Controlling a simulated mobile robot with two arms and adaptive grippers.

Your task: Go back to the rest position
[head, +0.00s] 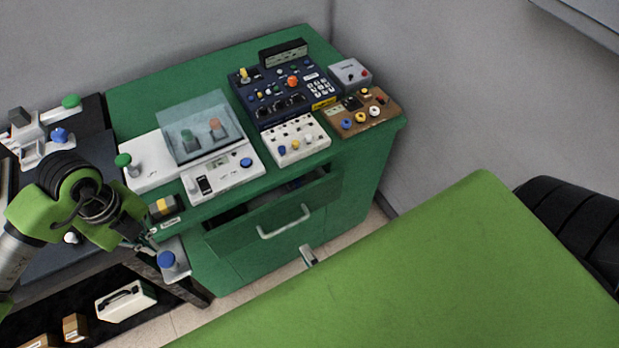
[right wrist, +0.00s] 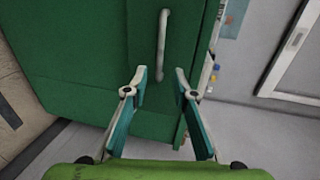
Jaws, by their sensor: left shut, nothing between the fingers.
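My left gripper (head: 148,243) is at the left in the head view, in front of the cabinet's left side and near a blue knob (head: 167,259). It is shut and empty. My right gripper (right wrist: 160,74) shows in the right wrist view with its two teal fingers apart and nothing between them. It faces a green cabinet front (right wrist: 85,60) with a grey handle (right wrist: 164,45) just beyond the fingertips; I cannot tell the gap. My own green arm cover hides much of the lower right of the head view.
The green cabinet (head: 300,225) has a top drawer (head: 265,229) standing partly open. On its top are a dark control panel (head: 283,85), a white scale-like device (head: 222,172) and a brown knob board (head: 368,112). A white case (head: 125,301) is on a low shelf at left.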

